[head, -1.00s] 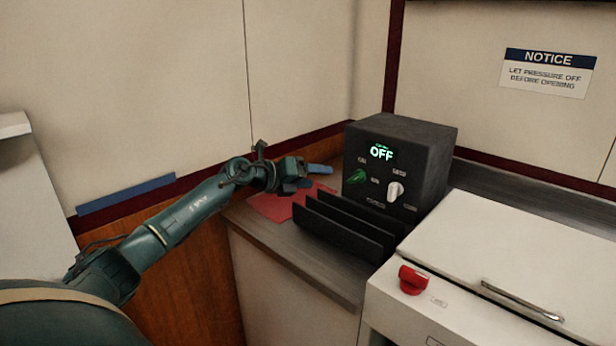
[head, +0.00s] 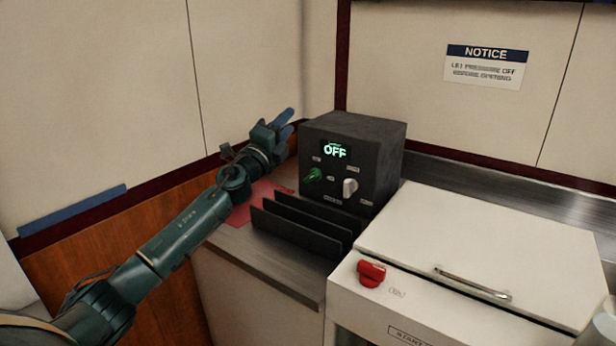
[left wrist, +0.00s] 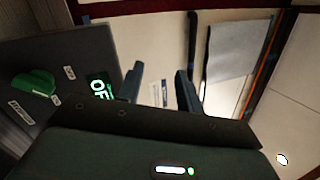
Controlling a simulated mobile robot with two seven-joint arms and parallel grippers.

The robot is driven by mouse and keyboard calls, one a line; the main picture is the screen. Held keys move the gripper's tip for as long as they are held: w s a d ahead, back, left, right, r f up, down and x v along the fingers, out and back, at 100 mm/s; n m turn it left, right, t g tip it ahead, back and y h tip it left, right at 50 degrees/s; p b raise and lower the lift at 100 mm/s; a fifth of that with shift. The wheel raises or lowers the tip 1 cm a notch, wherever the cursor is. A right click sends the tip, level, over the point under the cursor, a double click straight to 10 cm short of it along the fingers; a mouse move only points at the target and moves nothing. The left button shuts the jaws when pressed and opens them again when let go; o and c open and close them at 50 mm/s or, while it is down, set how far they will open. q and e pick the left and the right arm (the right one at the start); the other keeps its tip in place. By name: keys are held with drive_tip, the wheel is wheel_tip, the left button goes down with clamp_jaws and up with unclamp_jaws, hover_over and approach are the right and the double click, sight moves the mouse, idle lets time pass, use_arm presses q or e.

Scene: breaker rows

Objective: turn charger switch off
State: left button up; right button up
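The charger is a dark box (head: 375,150) on the counter. Its lit display (head: 335,151) reads OFF. Below the display are a green knob (head: 313,175), turned at a slant, and a pale knob (head: 350,187), roughly upright. My left gripper (head: 287,123) is beside the box's upper left edge, its blue fingers pointing up and right, clear of both knobs. In the left wrist view, its two fingers (left wrist: 160,88) are apart with nothing between them. The green knob (left wrist: 35,83) and part of the display (left wrist: 100,90) show there to the left of the fingers. My right gripper is not in view.
A black slotted rack (head: 300,228) stands in front of the box, near a red mat (head: 240,208). A white lidded unit (head: 450,240) with a red knob (head: 371,273) is at the right. A notice (head: 485,67) hangs on the wall.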

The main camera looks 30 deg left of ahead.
use_arm(q)
drive_tip(key=r+n+y, duration=0.1)
drive_tip(key=n+y, duration=0.3)
drive_tip(key=n+g+y+p, duration=0.1)
drive_tip(key=n+g+y, duration=0.2)
drive_tip(key=n+g, duration=0.85)
approach(311, 178)
drive_tip(key=x, duration=0.9)
drive_tip(key=shift+w+a+f+b, duration=0.1)
drive_tip(key=shift+w+b, duration=0.1)
drive_tip(key=shift+b, duration=0.2)
drive_tip(key=shift+c, duration=0.5)
